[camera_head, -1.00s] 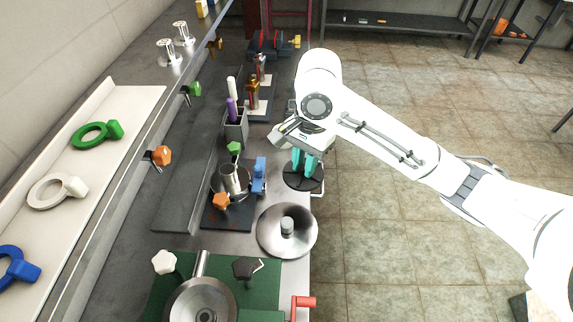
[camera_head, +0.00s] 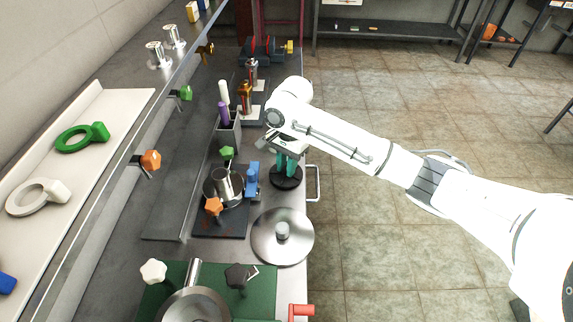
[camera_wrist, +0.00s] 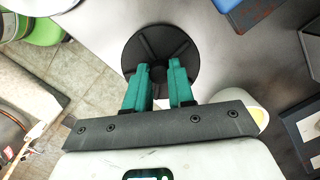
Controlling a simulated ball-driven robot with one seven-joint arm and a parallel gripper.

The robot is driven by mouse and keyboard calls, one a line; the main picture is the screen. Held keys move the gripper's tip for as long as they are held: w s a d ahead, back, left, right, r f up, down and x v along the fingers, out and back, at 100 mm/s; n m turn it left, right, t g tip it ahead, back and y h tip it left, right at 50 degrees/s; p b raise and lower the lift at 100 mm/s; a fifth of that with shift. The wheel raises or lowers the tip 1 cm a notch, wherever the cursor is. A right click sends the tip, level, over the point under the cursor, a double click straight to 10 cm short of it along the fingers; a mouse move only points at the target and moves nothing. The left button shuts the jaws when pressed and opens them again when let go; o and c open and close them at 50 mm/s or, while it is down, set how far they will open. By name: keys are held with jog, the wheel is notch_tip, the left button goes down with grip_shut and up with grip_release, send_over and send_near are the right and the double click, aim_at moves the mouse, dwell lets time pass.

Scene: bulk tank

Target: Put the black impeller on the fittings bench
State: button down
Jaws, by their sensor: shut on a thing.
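My gripper (camera_head: 288,163) has teal fingers, and the wrist view shows its fingertips (camera_wrist: 161,72) shut on the hub of the black impeller. The black impeller (camera_head: 286,181) is a round dark disc with raised radial vanes, seen from above in the wrist view (camera_wrist: 160,40). It lies flat below the fingers, over the right edge area of the steel bench (camera_head: 265,197). I cannot tell whether it touches the bench top. No label shows which bench is the fittings bench.
A steel dish-shaped lid (camera_head: 283,237) lies just in front of the impeller. A blue clamp (camera_head: 252,178) and a pot fixture (camera_head: 222,185) stand to its left. A green mat (camera_head: 263,283) bears a black knob (camera_head: 237,276). Open tiled floor (camera_head: 390,240) lies right of the bench.

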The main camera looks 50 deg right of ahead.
jog(key=shift+f, duration=0.2)
jog(key=shift+f, duration=0.15)
jog(key=c, duration=1)
grip_release()
jog(key=shift+o, duration=0.2)
notch_tip(320, 180, up, 12)
jog(key=d, duration=0.1)
jog(key=shift+d, duration=0.2)
